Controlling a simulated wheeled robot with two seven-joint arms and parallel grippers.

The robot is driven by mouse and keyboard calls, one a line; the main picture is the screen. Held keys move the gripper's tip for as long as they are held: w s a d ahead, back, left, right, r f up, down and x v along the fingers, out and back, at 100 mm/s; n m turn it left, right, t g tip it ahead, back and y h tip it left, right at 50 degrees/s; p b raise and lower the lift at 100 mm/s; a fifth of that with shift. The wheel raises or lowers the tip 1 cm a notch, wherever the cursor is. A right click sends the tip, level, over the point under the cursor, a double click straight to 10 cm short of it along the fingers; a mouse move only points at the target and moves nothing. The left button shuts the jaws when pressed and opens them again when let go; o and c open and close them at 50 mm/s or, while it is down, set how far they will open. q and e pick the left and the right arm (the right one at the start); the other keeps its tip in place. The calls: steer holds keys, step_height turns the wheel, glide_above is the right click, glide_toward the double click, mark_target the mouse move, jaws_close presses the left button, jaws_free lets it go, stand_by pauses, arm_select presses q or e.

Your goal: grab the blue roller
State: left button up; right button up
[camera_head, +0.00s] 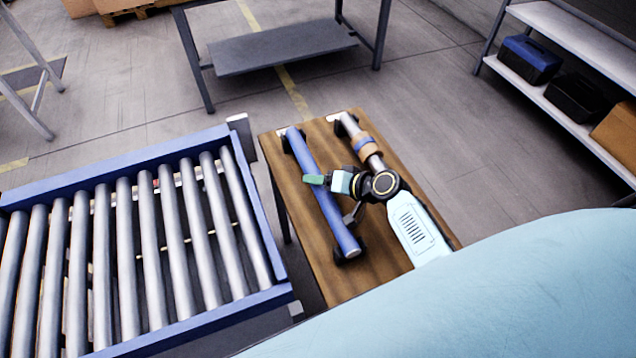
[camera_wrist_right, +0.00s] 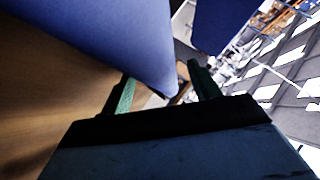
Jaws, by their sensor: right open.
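The blue roller (camera_head: 328,205) lies lengthwise on the wooden table, resting on dark supports near its ends. In the right wrist view the blue roller (camera_wrist_right: 125,40) is large and close, running across the upper left. My right gripper (camera_head: 315,180) is over the middle of the roller in the head view. In the wrist view its green fingers (camera_wrist_right: 163,86) are apart, with the roller's blue surface just beyond and partly between them. I cannot tell whether they touch it. My left gripper is not in view.
A grey metal roller (camera_head: 364,140) with a tan and blue band lies on the same wooden table (camera_head: 400,255), to the right, partly behind my right arm. A roller conveyor (camera_head: 140,160) with a blue frame stands close on the left. Shelves with boxes (camera_head: 530,58) stand at right.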

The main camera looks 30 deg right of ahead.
steer(key=shift+c, duration=0.4)
steer(key=c, duration=1.2)
jaws_close()
steer(key=shift+r, duration=0.1)
